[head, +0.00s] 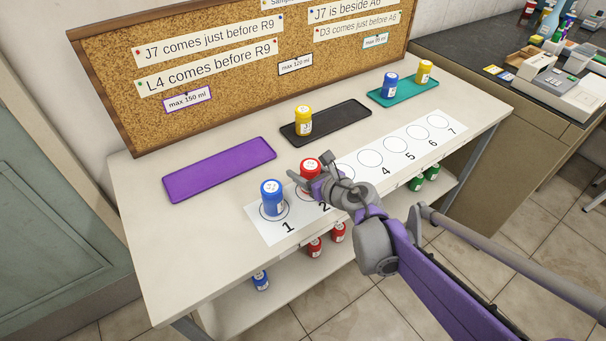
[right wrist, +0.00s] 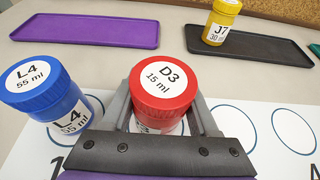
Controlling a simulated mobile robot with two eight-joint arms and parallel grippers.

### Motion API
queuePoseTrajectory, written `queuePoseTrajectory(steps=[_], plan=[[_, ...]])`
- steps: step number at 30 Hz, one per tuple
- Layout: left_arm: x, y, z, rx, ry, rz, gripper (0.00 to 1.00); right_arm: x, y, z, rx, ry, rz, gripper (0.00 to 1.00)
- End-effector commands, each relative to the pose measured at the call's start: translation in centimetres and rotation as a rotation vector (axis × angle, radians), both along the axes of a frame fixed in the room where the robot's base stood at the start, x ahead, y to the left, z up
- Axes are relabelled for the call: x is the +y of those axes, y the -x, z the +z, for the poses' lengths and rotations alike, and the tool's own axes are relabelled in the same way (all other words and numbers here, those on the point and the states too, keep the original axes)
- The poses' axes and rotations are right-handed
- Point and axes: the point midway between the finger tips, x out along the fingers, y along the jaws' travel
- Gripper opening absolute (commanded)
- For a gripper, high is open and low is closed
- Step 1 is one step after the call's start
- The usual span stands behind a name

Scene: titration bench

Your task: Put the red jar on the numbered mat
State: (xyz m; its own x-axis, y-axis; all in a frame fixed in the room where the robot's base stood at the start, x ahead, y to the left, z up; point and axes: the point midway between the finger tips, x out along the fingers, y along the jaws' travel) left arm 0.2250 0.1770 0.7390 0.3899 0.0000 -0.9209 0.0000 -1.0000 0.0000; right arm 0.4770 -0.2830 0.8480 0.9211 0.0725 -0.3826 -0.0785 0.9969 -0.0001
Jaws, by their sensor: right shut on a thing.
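The red jar (head: 310,167), labelled D3 15 ml on its lid in the right wrist view (right wrist: 164,82), is upright over circle 2 of the numbered mat (head: 355,174). My right gripper (head: 316,184) is shut on it, with one finger on each side. Whether its base touches the mat is hidden by the gripper. A blue jar (head: 272,197), labelled L4 55 ml, stands on circle 1 just left of the red jar. Circles 4 to 7 are empty. My left gripper is not in view.
An empty purple tray (head: 219,169) lies behind the mat. A black tray (head: 345,116) holds a yellow jar (head: 303,121) labelled J7. A teal tray (head: 424,93) holds a blue jar (head: 390,84) and a yellow jar (head: 424,71). Red, green and blue jars stand on the shelf below.

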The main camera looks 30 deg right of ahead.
Motion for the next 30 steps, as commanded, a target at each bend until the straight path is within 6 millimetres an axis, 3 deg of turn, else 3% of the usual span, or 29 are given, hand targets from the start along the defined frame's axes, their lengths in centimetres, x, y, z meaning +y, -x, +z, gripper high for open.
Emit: queuePoseTrajectory(steps=[2,12,13,18,30], plan=[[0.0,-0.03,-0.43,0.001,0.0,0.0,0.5,0.0,-0.04,-0.84,0.0,0.0,0.0,0.07],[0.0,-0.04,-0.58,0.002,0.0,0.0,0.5,-0.01,-0.01,-1.07,0.0,0.0,0.0,0.07],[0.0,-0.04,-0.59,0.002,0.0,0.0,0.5,0.0,-0.01,-1.1,0.0,0.0,0.0,0.62],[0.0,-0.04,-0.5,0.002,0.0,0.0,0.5,0.0,-0.01,-1.0,0.0,0.0,0.0,0.9],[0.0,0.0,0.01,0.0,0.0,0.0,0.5,-0.1,0.54,-0.29,-0.001,0.001,-0.002,0.9]])
